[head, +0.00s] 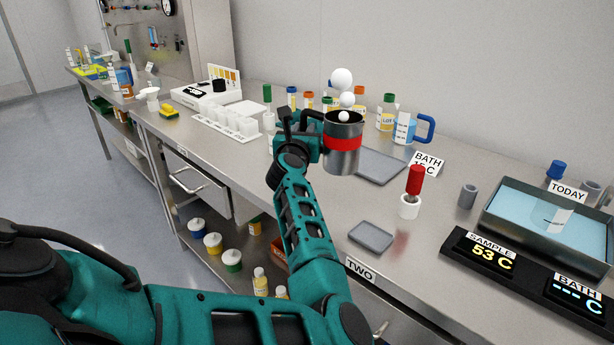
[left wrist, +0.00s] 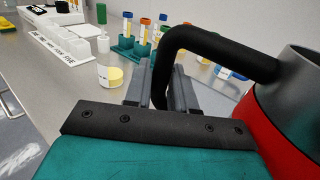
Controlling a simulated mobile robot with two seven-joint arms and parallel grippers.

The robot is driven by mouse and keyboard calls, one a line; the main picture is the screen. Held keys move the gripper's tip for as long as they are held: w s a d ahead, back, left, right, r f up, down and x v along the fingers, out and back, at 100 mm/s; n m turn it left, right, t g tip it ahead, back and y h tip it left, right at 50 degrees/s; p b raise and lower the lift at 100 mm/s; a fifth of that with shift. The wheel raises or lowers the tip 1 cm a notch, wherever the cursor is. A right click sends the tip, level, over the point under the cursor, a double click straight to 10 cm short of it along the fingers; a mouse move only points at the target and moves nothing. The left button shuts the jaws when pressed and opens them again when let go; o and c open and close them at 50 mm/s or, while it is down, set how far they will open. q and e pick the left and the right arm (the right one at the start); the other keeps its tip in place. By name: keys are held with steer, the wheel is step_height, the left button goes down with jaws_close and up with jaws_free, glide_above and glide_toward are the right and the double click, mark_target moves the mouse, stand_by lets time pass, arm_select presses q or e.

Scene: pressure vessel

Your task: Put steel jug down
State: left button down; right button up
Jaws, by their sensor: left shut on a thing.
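The steel jug (head: 342,157) has a red band and a black handle. My left gripper (head: 306,130) is shut on that handle, at the jug's left side. The jug looks upright, over the bench beside a flat grey tray; I cannot tell whether its base touches anything. White puffs, like steam, show above its mouth. In the left wrist view the jug (left wrist: 285,105) fills the right edge, and its black handle (left wrist: 205,38) runs between the fingers of my left gripper (left wrist: 160,88). My right gripper is not in view.
A blue-handled beaker (head: 404,129) and capped bottles (head: 387,110) stand near the wall. A red-handled tool in a white holder (head: 409,206), a small grey mat (head: 371,236) and a water bath (head: 540,222) are to the right.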

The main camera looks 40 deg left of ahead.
arm_select(q)
step_height(320, 180, down, 11)
steer(key=b, duration=0.3)
steer(key=shift+b, duration=0.4)
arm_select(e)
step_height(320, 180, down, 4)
arm_select(q)
steer(key=shift+f, duration=0.2)
steer(key=c, duration=0.9)
jaws_free()
steer(key=shift+c, duration=0.2)
steer(key=shift+r, duration=0.15)
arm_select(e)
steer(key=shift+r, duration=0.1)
